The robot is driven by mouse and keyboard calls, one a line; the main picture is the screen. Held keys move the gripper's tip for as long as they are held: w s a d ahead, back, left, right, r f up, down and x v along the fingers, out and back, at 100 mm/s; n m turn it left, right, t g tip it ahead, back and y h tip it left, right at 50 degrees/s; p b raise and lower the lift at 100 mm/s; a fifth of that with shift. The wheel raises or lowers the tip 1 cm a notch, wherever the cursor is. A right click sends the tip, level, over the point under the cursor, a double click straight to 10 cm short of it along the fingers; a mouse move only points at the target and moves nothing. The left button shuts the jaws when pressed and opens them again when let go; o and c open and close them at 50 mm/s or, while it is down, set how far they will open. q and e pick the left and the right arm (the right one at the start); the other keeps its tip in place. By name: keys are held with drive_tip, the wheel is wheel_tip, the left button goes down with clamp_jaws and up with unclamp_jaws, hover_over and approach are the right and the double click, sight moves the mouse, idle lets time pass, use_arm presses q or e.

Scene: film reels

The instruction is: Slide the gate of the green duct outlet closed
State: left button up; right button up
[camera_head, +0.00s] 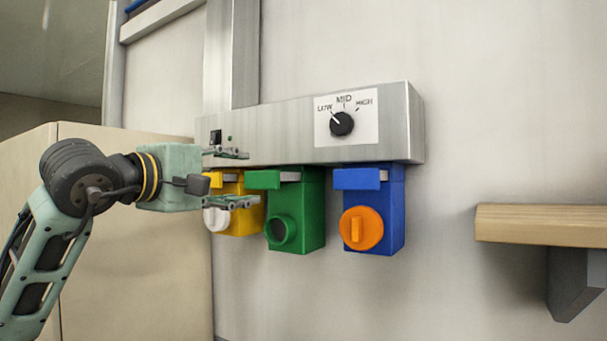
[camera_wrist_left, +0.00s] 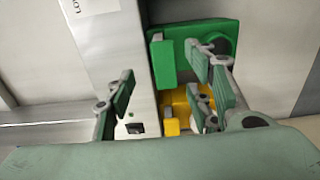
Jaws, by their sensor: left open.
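The green duct outlet (camera_head: 300,225) hangs under a metal duct box, between the yellow and blue outlets. Its round port is dark and uncapped. Its green gate (camera_head: 263,180) is a block at the top front, jutting left of the outlet body, with a pale strip bare to its right. My left gripper (camera_head: 243,178) is open and empty, in front of the yellow outlet and at the gate's left end. In the left wrist view the green gate (camera_wrist_left: 163,62) lies just beyond the spread fingertips. Contact cannot be told.
The metal duct box (camera_head: 280,135) carries a dial (camera_head: 341,123) pointing near LOW. The yellow outlet (camera_head: 247,215) has a white cap, partly behind my gripper. The blue outlet (camera_head: 392,215) has an orange cap (camera_head: 361,228). A wooden shelf (camera_head: 545,225) juts out at right.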

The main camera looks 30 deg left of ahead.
sight(259, 181)
use_arm(q)
drive_tip(key=w, duration=0.2)
drive_tip(key=w+a+p, duration=0.2)
drive_tip(key=w, duration=0.1)
drive_tip(key=shift+w+a+f, duration=0.25)
drive_tip(key=shift+w, duration=0.05)
drive_tip(key=shift+w+d+p, duration=0.25)
drive_tip(key=shift+w+p, duration=0.05)
drive_tip(key=shift+w, duration=0.2)
drive_tip(key=shift+w+d+p, duration=0.25)
drive_tip(key=shift+w+p, duration=0.05)
drive_tip(key=shift+w, duration=0.2)
drive_tip(key=shift+w+d, duration=0.25)
drive_tip(key=shift+d, duration=0.05)
drive_tip(key=shift+a, duration=0.3)
drive_tip(key=shift+c, duration=1.2)
drive_tip(key=c, duration=0.9)
clamp_jaws()
use_arm(e)
drive_tip(key=a+r, duration=0.1)
drive_tip(key=w+a+r, duration=0.1)
drive_tip(key=a+r, duration=0.1)
drive_tip(key=shift+w+r, duration=0.25)
drive_tip(key=shift+r, duration=0.15)
drive_tip(key=shift+d, duration=0.15)
